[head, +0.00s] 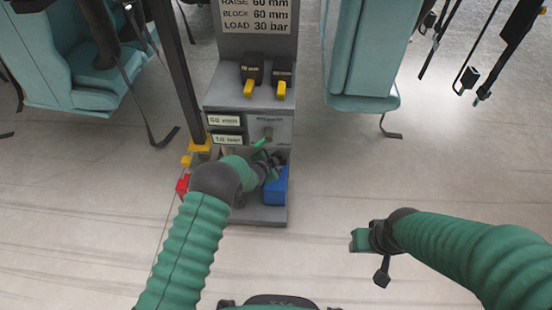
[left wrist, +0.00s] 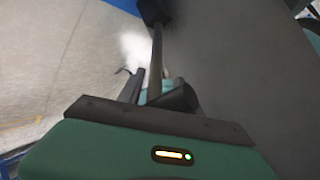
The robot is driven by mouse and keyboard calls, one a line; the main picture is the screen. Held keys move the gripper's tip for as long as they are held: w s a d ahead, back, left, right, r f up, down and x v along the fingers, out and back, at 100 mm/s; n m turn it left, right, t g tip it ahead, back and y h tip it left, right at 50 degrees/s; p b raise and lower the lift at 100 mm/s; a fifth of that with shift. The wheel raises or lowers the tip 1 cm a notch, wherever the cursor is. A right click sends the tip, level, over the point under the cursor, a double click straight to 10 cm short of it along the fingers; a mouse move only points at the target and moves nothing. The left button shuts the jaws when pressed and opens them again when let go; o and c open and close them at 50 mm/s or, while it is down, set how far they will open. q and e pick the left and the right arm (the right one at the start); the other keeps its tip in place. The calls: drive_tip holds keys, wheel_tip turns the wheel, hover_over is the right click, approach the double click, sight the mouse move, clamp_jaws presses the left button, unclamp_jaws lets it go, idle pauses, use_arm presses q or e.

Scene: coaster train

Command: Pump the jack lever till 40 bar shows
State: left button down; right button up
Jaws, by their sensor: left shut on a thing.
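The grey jack stand (head: 258,100) stands in the middle of the head view. My left gripper (head: 266,160) is at its lower part, just above a blue box. In the left wrist view, a thin grey lever (left wrist: 156,60) with a black block at its top end runs down between my left fingers (left wrist: 157,92), which are shut on it. In the head view my left gripper and forearm hide most of the lever. Two small readouts (head: 227,139) sit on the stand's left face; their figures are too small to read surely. My right gripper (head: 372,256) hangs over bare floor at the right; its jaw gap is unclear.
A sign (head: 256,16) reads raise 60 mm, block 60 mm, load 30 bar. Teal seats (head: 362,60) hang on both sides.

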use_arm(q)
drive_tip(key=shift+w+d+r, duration=0.1)
drive_tip(key=shift+d, duration=0.1)
drive_tip(key=c, duration=1.1)
unclamp_jaws()
drive_tip(key=shift+o, duration=0.9)
drive_tip(key=shift+a, duration=0.1)
drive_tip(key=shift+s+a, duration=0.1)
drive_tip(key=shift+s, duration=0.1)
drive_tip(key=p+v, duration=0.7)
drive_tip(key=v, duration=0.9)
drive_tip(key=shift+p, duration=0.35)
drive_tip(key=shift+s, duration=0.15)
